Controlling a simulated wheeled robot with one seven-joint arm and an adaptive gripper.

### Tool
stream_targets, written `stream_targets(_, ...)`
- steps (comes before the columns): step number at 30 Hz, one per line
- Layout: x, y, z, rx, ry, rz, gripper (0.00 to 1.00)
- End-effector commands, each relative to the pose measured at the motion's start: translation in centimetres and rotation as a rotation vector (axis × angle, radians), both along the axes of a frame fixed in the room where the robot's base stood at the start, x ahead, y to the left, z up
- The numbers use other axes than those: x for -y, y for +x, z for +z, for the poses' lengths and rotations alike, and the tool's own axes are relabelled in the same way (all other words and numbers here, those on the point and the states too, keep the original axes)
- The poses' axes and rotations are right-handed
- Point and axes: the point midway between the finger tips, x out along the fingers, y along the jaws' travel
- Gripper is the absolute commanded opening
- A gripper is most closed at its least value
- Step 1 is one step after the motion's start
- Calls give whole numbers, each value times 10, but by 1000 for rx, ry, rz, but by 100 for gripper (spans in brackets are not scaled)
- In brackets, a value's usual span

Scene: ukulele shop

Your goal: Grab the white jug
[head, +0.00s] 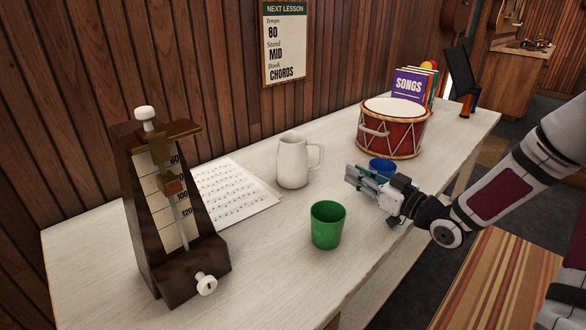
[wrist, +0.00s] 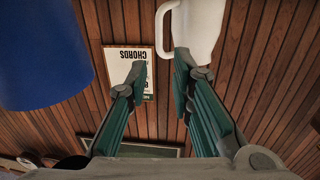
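The white jug (head: 293,162) stands upright on the pale table, its handle toward the right. In the wrist view the jug (wrist: 200,25) is at the upper right, just beyond one fingertip. I cannot tell whether that finger touches it. My gripper (head: 352,178) is to the right of the jug in the head view, with its fingers pointing toward it. In the wrist view my gripper (wrist: 158,68) is open, with nothing between its fingers.
A blue cup (head: 381,166) stands close behind my gripper, and a green cup (head: 327,225) stands in front. A red drum (head: 394,128) is at the back right. Sheet music (head: 225,192) and a metronome (head: 170,205) are to the left. The wooden wall runs behind the table.

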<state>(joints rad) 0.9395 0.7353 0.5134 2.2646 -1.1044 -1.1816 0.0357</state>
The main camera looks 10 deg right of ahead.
Motion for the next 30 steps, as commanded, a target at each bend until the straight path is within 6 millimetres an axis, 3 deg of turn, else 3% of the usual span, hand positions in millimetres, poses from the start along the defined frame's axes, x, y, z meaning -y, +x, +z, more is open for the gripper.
stream_targets(12,-33,56,-2,-1,-2,2,22)
stream_targets(22,-46,79,-1,-1,-2,1,22)
stream_targets(30,-65,112,-2,-2,-2,1,22)
